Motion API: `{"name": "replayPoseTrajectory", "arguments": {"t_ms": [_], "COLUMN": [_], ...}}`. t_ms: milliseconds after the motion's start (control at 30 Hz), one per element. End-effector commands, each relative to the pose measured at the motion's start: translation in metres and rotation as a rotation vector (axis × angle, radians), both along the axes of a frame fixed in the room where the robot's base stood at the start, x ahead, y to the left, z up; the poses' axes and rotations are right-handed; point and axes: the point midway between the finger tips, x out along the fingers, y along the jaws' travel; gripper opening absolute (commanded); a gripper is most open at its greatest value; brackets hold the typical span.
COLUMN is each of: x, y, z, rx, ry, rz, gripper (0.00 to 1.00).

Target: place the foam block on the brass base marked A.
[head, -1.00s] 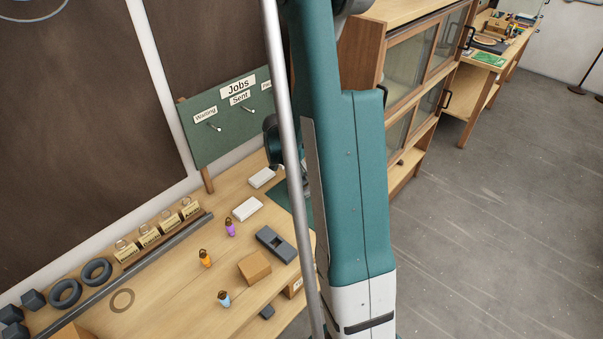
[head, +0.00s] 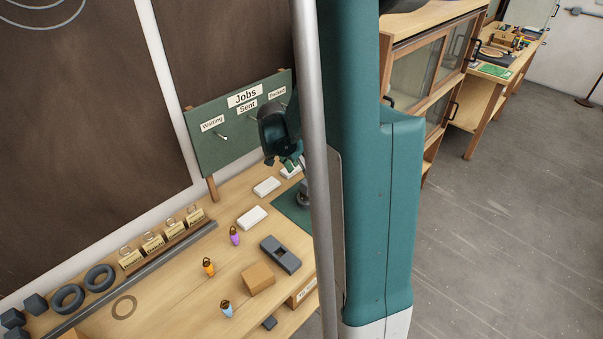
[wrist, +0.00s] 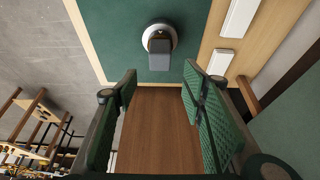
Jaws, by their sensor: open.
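I cannot read any letter A. In the head view my gripper (head: 289,162) hangs above the mat (head: 288,207), and a dark small round-footed object (head: 303,196) stands there, partly hidden by a grey pole.
White boxes (head: 252,217) lie left of the mat. A dark grey holder (head: 280,255), a cardboard box (head: 258,279) and several small coloured bottles (head: 208,267) occupy the bench. The Jobs board (head: 240,122) stands close behind my gripper. A glazed cabinet (head: 428,70) stands to the right.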

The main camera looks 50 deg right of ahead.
Motion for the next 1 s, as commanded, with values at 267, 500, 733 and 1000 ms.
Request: {"name": "replayPoseTrajectory", "arguments": {"t_ms": [267, 500, 733, 1000], "x": [-0.0003, -0.0002, -0.0002, -0.0001], "y": [0.0039, 0.0041, 0.004, 0.0041], "z": [0.01, 0.0104, 0.0102, 0.0103], "rx": [0.0, 0.0, 0.0, 0.0], "ry": [0.0, 0.0, 0.0, 0.0], "rz": [0.0, 0.0, 0.0, 0.0], "gripper": [0.41, 0.41, 0.41, 0.41]}}
